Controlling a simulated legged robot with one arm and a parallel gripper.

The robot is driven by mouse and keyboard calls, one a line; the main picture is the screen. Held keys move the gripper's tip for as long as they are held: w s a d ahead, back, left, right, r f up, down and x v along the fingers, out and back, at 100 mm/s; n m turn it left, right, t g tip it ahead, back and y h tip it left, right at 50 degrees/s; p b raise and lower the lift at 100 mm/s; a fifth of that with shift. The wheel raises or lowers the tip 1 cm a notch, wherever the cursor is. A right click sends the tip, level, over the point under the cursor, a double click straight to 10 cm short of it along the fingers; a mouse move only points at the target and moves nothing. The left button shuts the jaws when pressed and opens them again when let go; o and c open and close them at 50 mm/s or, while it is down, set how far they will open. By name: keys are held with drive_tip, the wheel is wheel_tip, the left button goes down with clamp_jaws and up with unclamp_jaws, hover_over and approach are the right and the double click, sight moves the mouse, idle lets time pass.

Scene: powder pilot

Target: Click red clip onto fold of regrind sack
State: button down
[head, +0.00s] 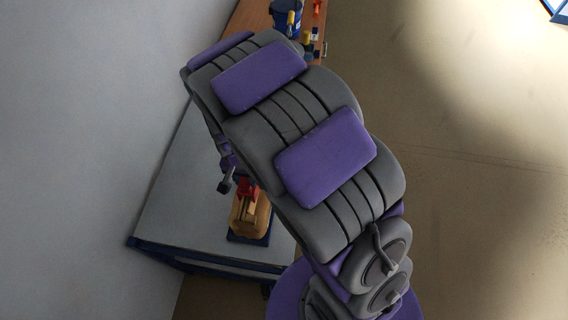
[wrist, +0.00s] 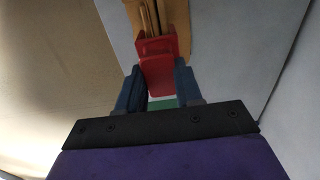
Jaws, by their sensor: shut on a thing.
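The tan regrind sack (head: 250,218) stands on a dark blue base (head: 250,239) near the end of the grey table. Its top also shows in the wrist view (wrist: 181,18), with pale strips at its fold. My gripper (wrist: 158,88) is shut on the red clip (wrist: 160,72), with one blue finger on each side. The clip's far end is at the sack's fold; I cannot tell whether its jaws are around the fold. In the head view the clip (head: 245,187) shows at the sack's top, and my arm hides part of the gripper.
The grey tabletop (head: 180,190) is clear to the left of the sack. A wooden bench (head: 252,15) at the back holds a blue bin (head: 286,22) and a small red item (head: 317,7). A green patch (wrist: 162,103) shows between my fingers. The floor on the right is open.

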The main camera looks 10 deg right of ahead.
drive_tip(key=shift+f, duration=1.05)
drive_tip(key=c, duration=0.7)
unclamp_jaws()
drive_tip(key=shift+c, duration=1.2)
drive_tip(key=shift+r, duration=0.1)
drive_tip(key=shift+r+p, duration=1.15)
drive_tip(key=shift+r, duration=2.25)
